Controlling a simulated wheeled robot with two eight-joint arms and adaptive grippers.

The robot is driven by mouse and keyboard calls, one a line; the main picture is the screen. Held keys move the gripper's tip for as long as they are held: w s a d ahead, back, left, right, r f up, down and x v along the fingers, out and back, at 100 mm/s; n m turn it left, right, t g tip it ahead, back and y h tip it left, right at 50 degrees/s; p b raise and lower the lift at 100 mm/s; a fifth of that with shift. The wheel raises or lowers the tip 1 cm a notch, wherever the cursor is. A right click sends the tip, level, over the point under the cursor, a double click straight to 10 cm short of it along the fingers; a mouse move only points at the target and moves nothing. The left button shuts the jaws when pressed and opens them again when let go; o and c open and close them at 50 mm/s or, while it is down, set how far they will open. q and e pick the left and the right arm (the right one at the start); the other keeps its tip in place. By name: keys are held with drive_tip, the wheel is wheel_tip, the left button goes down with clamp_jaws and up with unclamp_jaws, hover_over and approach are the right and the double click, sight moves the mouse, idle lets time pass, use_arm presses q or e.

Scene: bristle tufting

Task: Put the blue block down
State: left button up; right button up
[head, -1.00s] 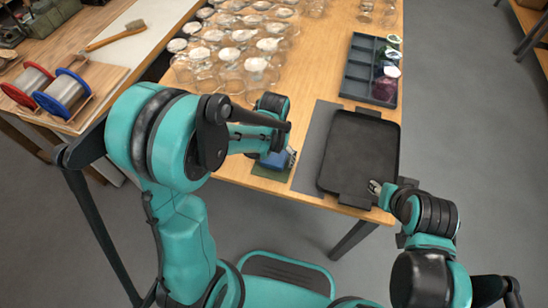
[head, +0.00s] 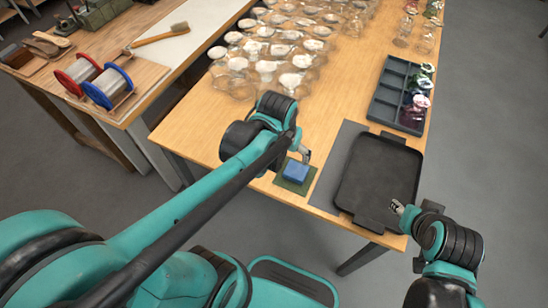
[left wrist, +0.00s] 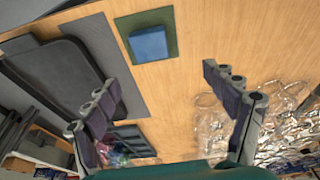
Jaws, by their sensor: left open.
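The blue block (head: 296,171) rests on a small dark green mat (head: 280,183) near the front edge of the wooden table. In the left wrist view the blue block (left wrist: 148,44) lies flat on the green mat (left wrist: 167,23), with green showing around it. My left gripper (head: 302,153) is just behind the block in the head view. In the left wrist view my left gripper (left wrist: 170,95) has its fingers wide apart, with nothing between them, clear of the block. My right gripper (head: 398,207) is at the front right corner of the black tray; its jaw state is unclear.
The black tray (head: 380,175) lies on a grey mat (head: 333,165) right of the block. A compartment box (head: 387,92) with coloured items stands behind it. Many clear glasses (head: 270,55) crowd the back of the table. A side bench holds wire spools (head: 108,87) and a brush (head: 160,34).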

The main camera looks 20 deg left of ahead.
use_arm(q)
drive_tip(key=s+a+r+t, duration=0.2)
drive_tip(key=s+r+t, duration=0.2)
drive_tip(key=s, duration=0.2)
drive_tip(key=shift+a, duration=0.1)
drive_tip(key=shift+c, duration=0.5)
idle(0.9)
